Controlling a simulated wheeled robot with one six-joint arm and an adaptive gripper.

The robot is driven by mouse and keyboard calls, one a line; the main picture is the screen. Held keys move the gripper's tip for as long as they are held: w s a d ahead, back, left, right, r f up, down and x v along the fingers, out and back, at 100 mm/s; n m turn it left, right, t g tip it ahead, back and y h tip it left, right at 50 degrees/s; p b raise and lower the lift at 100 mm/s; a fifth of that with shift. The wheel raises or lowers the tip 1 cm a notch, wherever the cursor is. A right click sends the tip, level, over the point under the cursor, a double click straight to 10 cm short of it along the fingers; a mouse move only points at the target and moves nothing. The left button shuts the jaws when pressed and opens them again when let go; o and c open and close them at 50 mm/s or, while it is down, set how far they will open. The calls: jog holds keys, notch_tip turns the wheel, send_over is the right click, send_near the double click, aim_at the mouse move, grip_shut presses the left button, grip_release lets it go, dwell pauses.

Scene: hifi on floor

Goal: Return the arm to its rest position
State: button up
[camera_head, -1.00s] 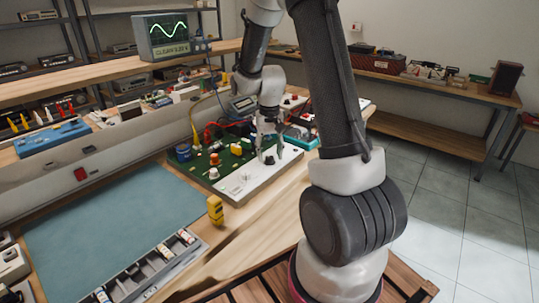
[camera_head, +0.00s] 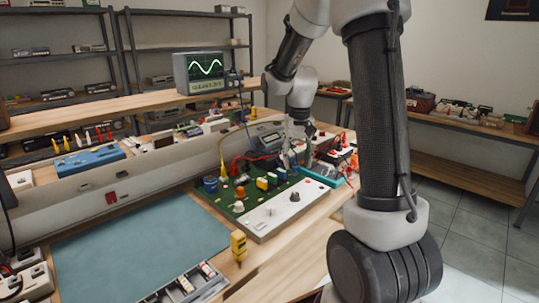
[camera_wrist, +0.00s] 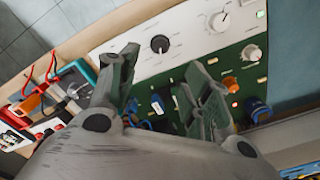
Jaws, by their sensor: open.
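My gripper (camera_head: 290,158) is open and empty in the head view, hanging above the back right part of the green circuit board (camera_head: 228,196). My arm reaches over the bench from the right, its elbow up. In the wrist view my gripper (camera_wrist: 163,78) has its two fingers apart over the board, with nothing held between them. A black knob (camera_wrist: 160,44) sits on the board's white panel (camera_wrist: 130,40) just beyond the fingertips. The knob (camera_head: 294,197) also shows in the head view, clear of the fingers.
A blue-green mat (camera_head: 140,240) lies left of the board. A yellow device (camera_head: 238,245) stands at the bench front. An oscilloscope (camera_head: 206,70) stands on the shelf behind. A teal-edged box (camera_head: 325,176) and red leads (camera_head: 350,160) are close to the gripper's right.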

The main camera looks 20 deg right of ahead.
jog(key=s+a+r+n+t, duration=0.2)
jog(key=s+r, duration=0.3)
jog(key=s, duration=0.7)
jog(key=s+a+r+n+t, duration=0.2)
jog(key=s+r, duration=0.4)
jog(key=s, duration=0.5)
jog(key=shift+s+a+r, duration=0.3)
jog(key=shift+s+a, duration=0.05)
jog(key=shift+a, duration=0.25)
dwell(1.4)
